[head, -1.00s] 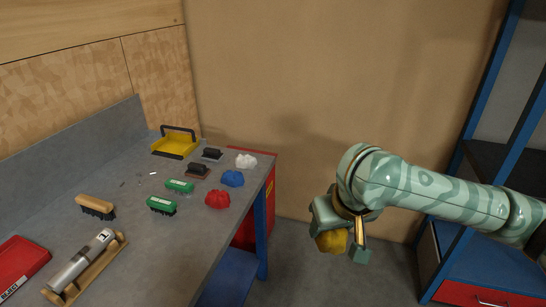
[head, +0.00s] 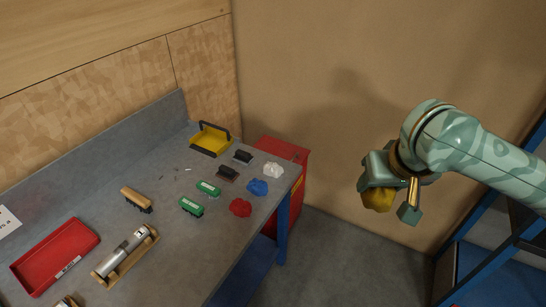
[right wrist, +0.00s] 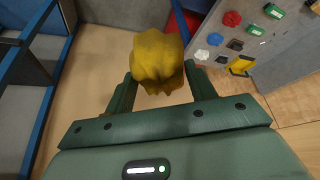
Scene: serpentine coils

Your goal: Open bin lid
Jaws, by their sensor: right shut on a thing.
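A red bin (head: 302,187) stands on the floor at the far end of the workbench, partly hidden behind it. Its flat red top, the lid (head: 281,149), looks closed. My right gripper (head: 385,197) is in the air to the right of the bin, clear of it. It is shut on a crumpled yellow cloth (head: 377,200). The yellow cloth also shows between the fingers in the right wrist view (right wrist: 158,60). My left gripper is not in view.
The grey workbench (head: 150,192) holds a yellow dustpan-like tray (head: 211,139), several brushes, a red tray (head: 55,255) and white, blue and red cloths (head: 240,207). A blue-framed shelf (head: 480,272) stands at right. Floor between bench and shelf is clear.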

